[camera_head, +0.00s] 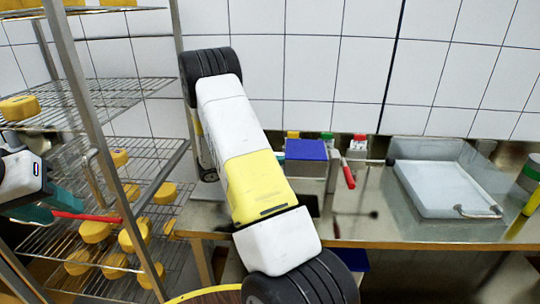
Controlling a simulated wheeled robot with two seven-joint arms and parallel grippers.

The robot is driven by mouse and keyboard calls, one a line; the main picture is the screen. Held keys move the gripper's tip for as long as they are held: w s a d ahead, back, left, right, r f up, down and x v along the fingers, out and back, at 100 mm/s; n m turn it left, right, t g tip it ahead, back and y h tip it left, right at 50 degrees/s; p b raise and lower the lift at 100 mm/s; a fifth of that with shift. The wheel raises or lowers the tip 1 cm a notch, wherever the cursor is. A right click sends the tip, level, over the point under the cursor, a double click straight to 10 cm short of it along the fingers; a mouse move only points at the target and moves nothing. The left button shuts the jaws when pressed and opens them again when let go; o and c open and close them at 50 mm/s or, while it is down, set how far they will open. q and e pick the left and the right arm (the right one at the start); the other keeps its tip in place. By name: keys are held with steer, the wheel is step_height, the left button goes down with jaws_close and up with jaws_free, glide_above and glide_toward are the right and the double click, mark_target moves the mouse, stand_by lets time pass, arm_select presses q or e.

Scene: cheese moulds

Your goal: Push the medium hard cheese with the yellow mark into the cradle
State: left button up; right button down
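Several yellow cheeses stand on the wire racks at the left, such as one on the upper shelf (20,108) and one on a lower shelf (134,236). I cannot make out which is medium hard or bears the yellow mark. I cannot identify the cradle. My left gripper (48,207), with teal fingers, is at the left edge in front of the racks. A thin red rod (88,217) extends right from beside its fingers. I cannot tell whether they grip it. My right gripper is not in view.
A large white and yellow arm of mine crosses the middle and hides part of the steel table (410,231). On the table are a blue-topped box (306,150), a red-handled tool (348,175) and a shallow metal tray (445,188). A rack post (92,125) stands near my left gripper.

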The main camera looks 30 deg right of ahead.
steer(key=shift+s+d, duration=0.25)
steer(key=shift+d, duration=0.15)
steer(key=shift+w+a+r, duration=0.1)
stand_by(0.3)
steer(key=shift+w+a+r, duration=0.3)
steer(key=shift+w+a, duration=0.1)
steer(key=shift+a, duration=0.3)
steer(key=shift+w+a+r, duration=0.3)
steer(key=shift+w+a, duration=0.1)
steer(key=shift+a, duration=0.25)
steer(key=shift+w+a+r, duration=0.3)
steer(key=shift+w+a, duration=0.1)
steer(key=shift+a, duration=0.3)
